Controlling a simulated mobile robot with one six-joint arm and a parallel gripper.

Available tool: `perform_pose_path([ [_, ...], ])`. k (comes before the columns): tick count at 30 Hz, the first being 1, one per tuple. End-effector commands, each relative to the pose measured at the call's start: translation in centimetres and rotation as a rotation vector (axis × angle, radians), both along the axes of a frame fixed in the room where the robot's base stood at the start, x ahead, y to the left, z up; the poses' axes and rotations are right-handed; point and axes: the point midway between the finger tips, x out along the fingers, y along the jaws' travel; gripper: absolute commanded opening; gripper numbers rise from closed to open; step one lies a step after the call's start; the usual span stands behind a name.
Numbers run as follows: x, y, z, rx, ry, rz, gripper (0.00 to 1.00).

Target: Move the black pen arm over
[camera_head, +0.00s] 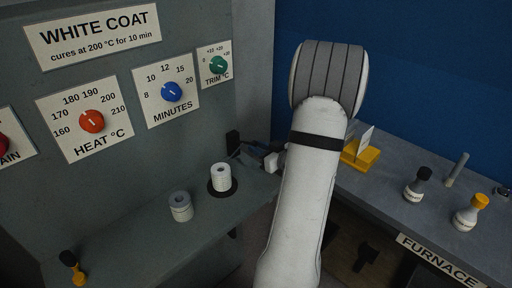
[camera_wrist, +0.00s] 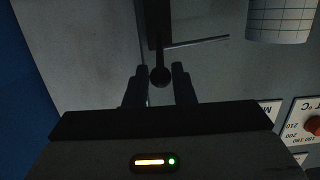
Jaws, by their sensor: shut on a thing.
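The black pen arm (camera_wrist: 160,45) shows in the wrist view as a dark upright piece with a round knob at its near end and a thin pointer reaching right. My gripper (camera_wrist: 160,75) has a finger on each side of the knob and is shut on it. The pointer's tip is a little apart, in the picture, from the white gridded drum (camera_wrist: 280,20). In the head view the pen arm's dark part (camera_head: 232,141) shows beside the grey panel. My white arm reaches toward it; the fingers are small and partly hidden there.
A white roll (camera_head: 221,177) stands on a black disc on the grey ledge. Another roll (camera_head: 180,207) and a yellow-black piece (camera_head: 73,267) are nearer. Knobs line the panel. At right, a yellow holder (camera_head: 360,157) and stoppered bottles (camera_head: 417,187) stand on the furnace bench.

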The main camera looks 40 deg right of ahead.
Motion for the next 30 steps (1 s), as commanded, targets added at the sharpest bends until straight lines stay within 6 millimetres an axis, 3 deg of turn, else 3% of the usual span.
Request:
perform_pose_path([
  [13,-0.2,0.0,-0.6,0.001,0.002,0.001,0.10],
  [24,-0.7,0.0,-3.0,0.002,0.002,0.001,0.10],
  [30,-0.8,0.0,-3.1,0.002,0.002,0.001,0.10],
])
